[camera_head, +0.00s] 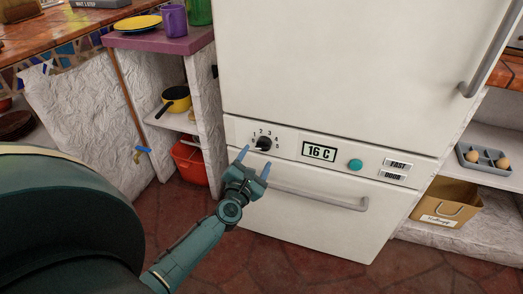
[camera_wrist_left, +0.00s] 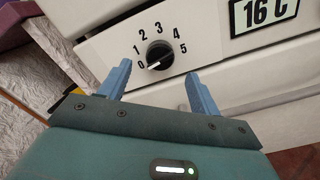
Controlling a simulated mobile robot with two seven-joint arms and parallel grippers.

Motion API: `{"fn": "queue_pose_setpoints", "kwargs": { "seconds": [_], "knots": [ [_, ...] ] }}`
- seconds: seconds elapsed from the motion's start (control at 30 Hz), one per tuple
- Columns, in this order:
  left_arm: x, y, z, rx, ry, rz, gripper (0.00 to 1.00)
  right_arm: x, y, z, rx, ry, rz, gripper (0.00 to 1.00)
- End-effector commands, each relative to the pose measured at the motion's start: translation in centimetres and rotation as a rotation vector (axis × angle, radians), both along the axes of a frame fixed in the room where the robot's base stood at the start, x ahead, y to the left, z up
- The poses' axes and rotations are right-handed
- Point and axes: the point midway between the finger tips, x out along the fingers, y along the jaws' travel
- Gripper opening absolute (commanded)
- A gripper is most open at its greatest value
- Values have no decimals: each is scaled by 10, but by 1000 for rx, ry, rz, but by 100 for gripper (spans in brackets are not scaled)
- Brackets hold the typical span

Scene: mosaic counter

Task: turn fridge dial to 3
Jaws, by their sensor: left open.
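The fridge dial (camera_head: 263,143) is a round black knob on the white fridge's control strip, with the numbers 0 to 5 around it. In the left wrist view the dial (camera_wrist_left: 160,54) shows a white mark on its lower left side, towards 0. My left gripper (camera_head: 255,161) is just below and in front of the dial in the head view. In the left wrist view its two blue fingers (camera_wrist_left: 157,75) are spread, with the dial beyond and between them. Nothing is between the fingers, and they look apart from the knob. My right gripper is in neither view.
Right of the dial are a display reading 16 C (camera_head: 319,151), a teal button (camera_head: 355,164) and FAST and DOOR labels. A drawer handle (camera_head: 320,197) sticks out below. Shelves with a yellow pan (camera_head: 176,98) and an egg tray (camera_head: 484,160) flank the fridge.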

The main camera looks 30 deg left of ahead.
Motion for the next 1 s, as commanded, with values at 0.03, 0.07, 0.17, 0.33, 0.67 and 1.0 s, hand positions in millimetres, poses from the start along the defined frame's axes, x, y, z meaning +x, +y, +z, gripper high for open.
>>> {"fn": "queue_pose_setpoints", "kwargs": {
  "seconds": [0.03,0.07,0.17,0.33,0.67,1.0],
  "knots": [
    [11,3,0,1,-2,0,63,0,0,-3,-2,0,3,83],
    [17,4,0,1,-2,0,63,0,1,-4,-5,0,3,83],
    [32,8,0,0,-2,-1,63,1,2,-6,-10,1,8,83],
    [48,11,-1,0,0,-1,63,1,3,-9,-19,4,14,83],
    [52,12,-1,0,1,-1,63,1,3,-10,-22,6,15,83],
    [51,12,0,0,1,-1,38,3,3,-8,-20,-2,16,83]
  ]
}}
